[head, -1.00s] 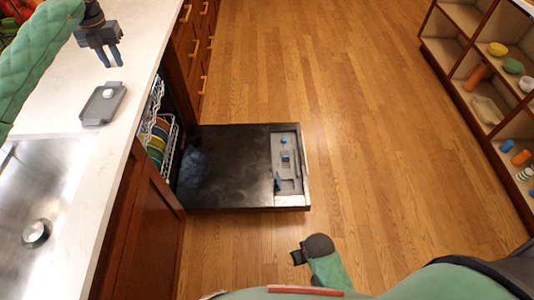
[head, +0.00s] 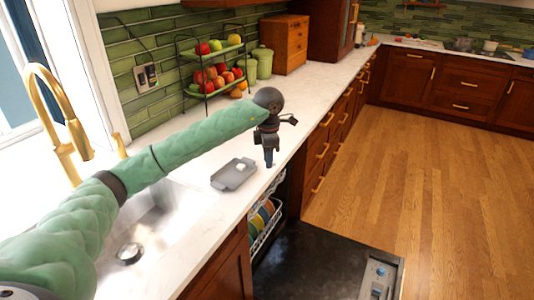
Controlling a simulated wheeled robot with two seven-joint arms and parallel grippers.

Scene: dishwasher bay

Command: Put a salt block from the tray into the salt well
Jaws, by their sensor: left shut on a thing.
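My left gripper (head: 268,162) points down over the counter's front edge, just right of the tray. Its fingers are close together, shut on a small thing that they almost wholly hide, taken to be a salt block. The grey tray (head: 222,180) lies on the counter with one white salt block (head: 240,167) on it. The dispenser panel (head: 376,286) with blue parts is on the open dishwasher door at the lower right, cut by the picture's bottom edge. The salt well on it is too small to make out. My right gripper is out of view.
The dark dishwasher door (head: 310,262) is folded down, beside a rack (head: 265,225) with coloured plates. The sink (head: 150,225) and gold tap (head: 65,130) are at left. A fruit stand (head: 212,75) stands behind the gripper. The wooden floor is clear.

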